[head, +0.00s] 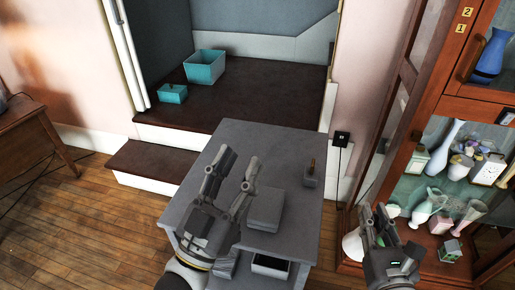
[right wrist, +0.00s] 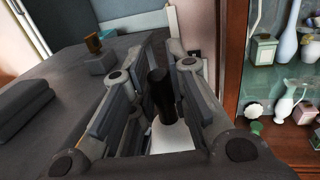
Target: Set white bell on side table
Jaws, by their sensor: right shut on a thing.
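The white bell (right wrist: 171,137) has a dark handle, which sits between the fingers of my right gripper (right wrist: 158,75). That gripper is shut on the handle, and the white body hangs below. In the head view the bell (head: 352,246) shows as a white shape left of my right gripper (head: 373,210), partly hidden by it. Bell and gripper are right of the grey side table (head: 250,140), by the cabinet. My left gripper (head: 236,160) is open and empty, in front of the table top in the picture.
On the table are a grey block (head: 266,210) and a small grey piece with a brass top (head: 312,178). The table's far part is clear. A glass cabinet (head: 420,130) with vases stands close on the right. Teal boxes (head: 205,66) sit on the raised step behind.

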